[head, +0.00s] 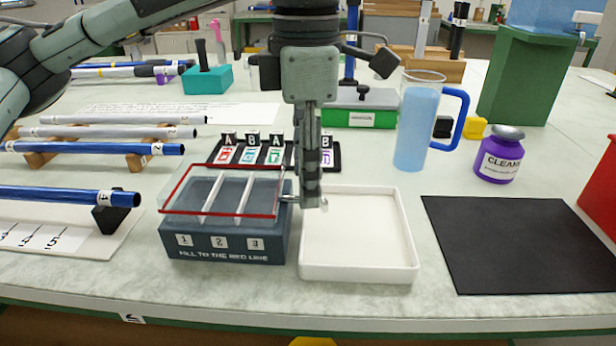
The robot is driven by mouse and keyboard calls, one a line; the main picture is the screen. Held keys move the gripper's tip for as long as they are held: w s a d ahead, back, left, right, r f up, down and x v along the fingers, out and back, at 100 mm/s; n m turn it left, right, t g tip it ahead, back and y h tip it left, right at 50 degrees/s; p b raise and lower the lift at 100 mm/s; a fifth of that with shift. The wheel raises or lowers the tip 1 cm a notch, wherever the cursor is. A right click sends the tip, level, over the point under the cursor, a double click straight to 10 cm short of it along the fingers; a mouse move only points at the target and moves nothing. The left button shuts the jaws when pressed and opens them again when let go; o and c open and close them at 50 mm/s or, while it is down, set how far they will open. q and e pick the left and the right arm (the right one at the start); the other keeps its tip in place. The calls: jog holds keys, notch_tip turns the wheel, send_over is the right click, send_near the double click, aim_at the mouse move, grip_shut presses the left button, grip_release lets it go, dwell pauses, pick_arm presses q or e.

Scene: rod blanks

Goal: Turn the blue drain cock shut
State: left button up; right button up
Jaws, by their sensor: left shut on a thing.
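The dark blue box (226,238) is marked 1, 2, 3 and "fill to the red line". Its three clear compartments carry a red line (220,214) around them. My left gripper (309,203) points straight down at the box's right side, above the left edge of the white tray (408,268). Its fingers are shut on the drain cock there, which they mostly hide. Only a short grey metal piece (289,199) shows between box and fingers. No blue handle shows, and I cannot tell how the cock is turned. My right gripper is not in view.
The tray looks empty. Blue rods (70,194) lie on stands at left. A row of lettered holders (262,155) stands behind the box. A clear jug (417,122) of blue liquid and a purple cleaner bottle (499,157) stand right, behind a black mat (520,240).

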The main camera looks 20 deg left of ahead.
pick_arm(q)
jog(key=shift+m+b, duration=0.4)
jog(key=shift+m, duration=0.7)
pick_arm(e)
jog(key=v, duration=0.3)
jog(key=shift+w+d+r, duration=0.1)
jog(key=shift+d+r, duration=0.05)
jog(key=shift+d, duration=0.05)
pick_arm(q)
jog(key=o, duration=1.2)
jog(key=shift+c, duration=0.2)
notch_tip(320, 180, up, 12)
